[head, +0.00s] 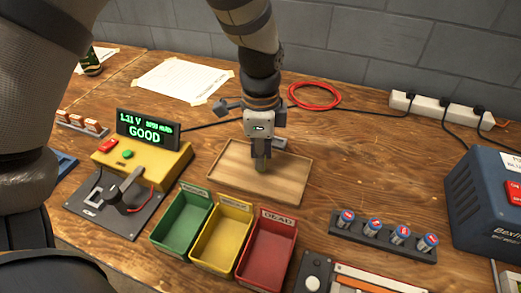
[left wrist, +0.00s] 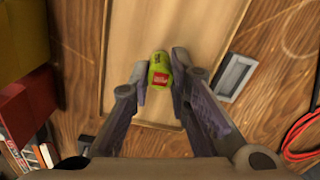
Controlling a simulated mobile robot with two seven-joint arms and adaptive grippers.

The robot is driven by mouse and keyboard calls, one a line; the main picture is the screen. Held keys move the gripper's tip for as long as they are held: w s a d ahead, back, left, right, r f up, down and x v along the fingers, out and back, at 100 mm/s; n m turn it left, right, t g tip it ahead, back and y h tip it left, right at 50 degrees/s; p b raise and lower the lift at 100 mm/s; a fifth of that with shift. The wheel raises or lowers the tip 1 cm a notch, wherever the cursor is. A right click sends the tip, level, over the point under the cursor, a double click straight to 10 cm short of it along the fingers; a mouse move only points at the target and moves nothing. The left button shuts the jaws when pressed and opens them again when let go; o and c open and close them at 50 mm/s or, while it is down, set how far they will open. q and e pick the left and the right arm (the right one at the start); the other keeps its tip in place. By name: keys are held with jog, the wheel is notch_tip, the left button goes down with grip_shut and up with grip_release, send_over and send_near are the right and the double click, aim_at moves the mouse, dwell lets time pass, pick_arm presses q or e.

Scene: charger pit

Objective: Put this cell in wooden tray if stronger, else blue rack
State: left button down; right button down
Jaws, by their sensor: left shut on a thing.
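My left gripper (head: 262,158) is over the wooden tray (head: 231,161), pointing down. It is shut on a green cell (head: 260,164), which shows between the fingers. In the left wrist view the cell (left wrist: 160,72) is yellow-green with a red label, held between the two fingertips (left wrist: 160,88) above the tray (left wrist: 205,28). I cannot tell whether it touches the tray floor. The tray looks otherwise empty. The yellow tester (head: 160,165) has a display (head: 147,128) reading GOOD in green, with small figures above. A blue object (head: 65,163), partly hidden, may be the blue rack. My right gripper is out of view.
Green (head: 182,228), yellow (head: 221,237) and red (head: 268,250) bins stand in front of the tray. A dark rack (head: 385,238) of several blue cells is at the right, near a blue box (head: 487,205). A red cable coil (head: 314,96) lies behind.

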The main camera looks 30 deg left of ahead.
pick_arm(q)
jog(key=shift+f, duration=0.3)
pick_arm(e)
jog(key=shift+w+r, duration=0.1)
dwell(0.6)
pick_arm(q)
jog(key=c, duration=1.4)
grip_release()
jog(key=shift+r, duration=0.1)
jog(key=shift+r+p, duration=1)
jog(key=shift+r, duration=2.45)
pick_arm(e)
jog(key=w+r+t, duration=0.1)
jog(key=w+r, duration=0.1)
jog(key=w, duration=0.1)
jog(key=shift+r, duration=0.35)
pick_arm(q)
jog(key=shift+f, duration=0.1)
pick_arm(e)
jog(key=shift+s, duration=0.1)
